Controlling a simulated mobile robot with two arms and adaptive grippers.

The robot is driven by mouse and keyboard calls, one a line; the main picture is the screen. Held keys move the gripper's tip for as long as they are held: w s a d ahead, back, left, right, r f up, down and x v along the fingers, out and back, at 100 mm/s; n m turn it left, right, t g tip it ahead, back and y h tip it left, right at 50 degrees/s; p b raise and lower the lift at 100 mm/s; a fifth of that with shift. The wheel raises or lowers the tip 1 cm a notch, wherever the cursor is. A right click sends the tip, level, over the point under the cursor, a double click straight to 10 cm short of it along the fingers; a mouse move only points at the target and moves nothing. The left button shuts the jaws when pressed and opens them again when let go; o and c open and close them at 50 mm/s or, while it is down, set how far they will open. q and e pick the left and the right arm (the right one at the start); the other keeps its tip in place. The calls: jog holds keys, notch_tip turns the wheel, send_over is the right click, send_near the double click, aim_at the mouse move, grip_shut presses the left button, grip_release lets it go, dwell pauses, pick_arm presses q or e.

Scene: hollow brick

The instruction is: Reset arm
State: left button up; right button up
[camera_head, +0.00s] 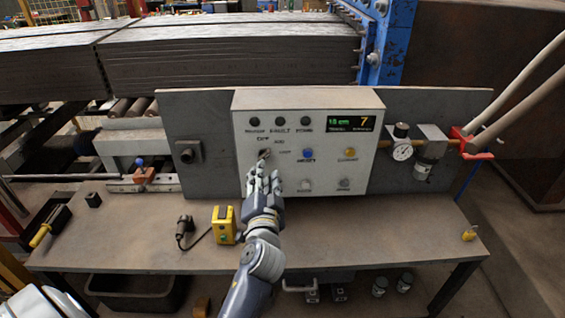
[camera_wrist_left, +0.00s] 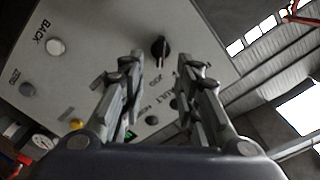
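My left gripper (camera_head: 263,170) is raised in front of the grey-white control box (camera_head: 345,105), just below a dark selector knob (camera_head: 264,153). In the left wrist view the gripper (camera_wrist_left: 159,65) has its two fingers apart with nothing between them. The black knob (camera_wrist_left: 160,48) shows beyond the gap between the fingertips, on the panel face; I see no clear contact. My left arm (camera_head: 262,262) reaches up from the bottom over the bench. My right gripper is in neither view.
The bench (camera_head: 330,235) holds a yellow box (camera_head: 223,225) with a dark corded piece (camera_head: 184,230) beside my arm. A gauge (camera_head: 402,150) and pipes stand right of the control box. A yellow-handled tool (camera_head: 42,235) lies at the left. The bench's right part is mostly clear.

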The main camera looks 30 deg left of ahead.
pick_arm(q)
jog(key=s+d+f+n+g+h, duration=0.25)
jog(key=s+f+g+h, duration=0.3)
jog(key=s+f, duration=0.75)
jog(key=s+d+f+m+g+h, duration=0.1)
jog(key=s+d+f+g+h, duration=0.2)
jog(key=s+d, duration=0.4)
jog(key=s+d+f+m+g+h, duration=0.1)
jog(key=s+d+f+g, duration=0.3)
jog(key=s, duration=0.5)
notch_tip(320, 180, down, 29)
jog(key=s+b, duration=0.1)
jog(key=b, duration=0.1)
jog(key=s+a+f+g+b, duration=0.1)
jog(key=s+a+f, duration=0.2)
jog(key=s+f, duration=1.3)
jog(key=shift+s+f+g, duration=0.35)
jog(key=shift+s+f, duration=0.05)
jog(key=shift+f, duration=0.2)
